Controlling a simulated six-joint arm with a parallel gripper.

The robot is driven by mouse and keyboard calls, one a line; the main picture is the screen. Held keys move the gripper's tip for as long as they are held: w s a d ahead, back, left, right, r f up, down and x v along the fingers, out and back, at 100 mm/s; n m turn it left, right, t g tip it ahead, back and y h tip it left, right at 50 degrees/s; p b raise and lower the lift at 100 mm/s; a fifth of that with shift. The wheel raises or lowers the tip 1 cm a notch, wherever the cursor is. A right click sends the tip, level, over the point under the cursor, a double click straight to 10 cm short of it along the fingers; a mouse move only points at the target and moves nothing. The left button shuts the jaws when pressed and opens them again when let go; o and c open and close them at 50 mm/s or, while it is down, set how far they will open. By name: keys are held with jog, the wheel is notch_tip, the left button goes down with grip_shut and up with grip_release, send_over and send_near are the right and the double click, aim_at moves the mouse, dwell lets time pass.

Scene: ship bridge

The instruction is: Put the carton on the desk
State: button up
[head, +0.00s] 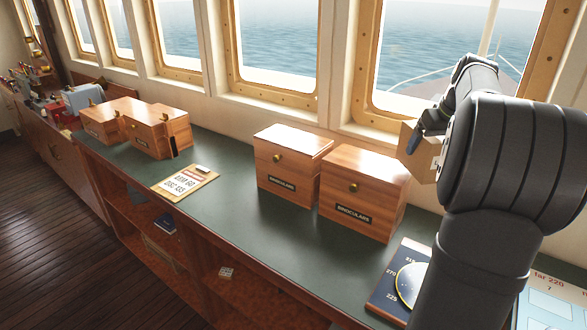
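The carton (417,161) is a light brown box at the right, partly hidden behind my dark arm. My gripper (422,140) is at the carton's upper right side, with a dark finger against it. The carton appears held above the desk, near the window sill. The far finger is hidden. The desk (235,213) has a long dark green top with a wooden front, running under the windows.
Two wooden binoculars boxes (289,168) (364,193) stand mid-desk, left of the carton. A clipboard (185,182) lies left of them, with more wooden boxes (137,125) beyond. A dark blue chart or book (392,283) lies at front right. Green top is bare around the clipboard.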

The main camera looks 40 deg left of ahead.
jog(key=s+a+n+g+y, duration=0.1)
jog(key=s+a+n, duration=0.1)
jog(key=s+a, duration=0.9)
jog(key=s+a+n, duration=0.2)
jog(key=s+a, duration=0.4)
jog(key=a, duration=0.9)
notch_tip(320, 180, down, 12)
jog(key=shift+s+a+f, duration=0.8)
jog(key=shift+a+f, duration=1)
jog(key=shift+f, duration=0.05)
jog(key=shift+s+a+f, duration=0.75)
jog(key=shift+a+f, duration=1)
jog(key=shift+f, duration=0.1)
jog(key=shift+s+a+f, duration=0.8)
jog(key=shift+a+f, duration=1)
jog(key=shift+f, duration=0.05)
jog(key=shift+f, duration=0.15)
jog(key=o, duration=1)
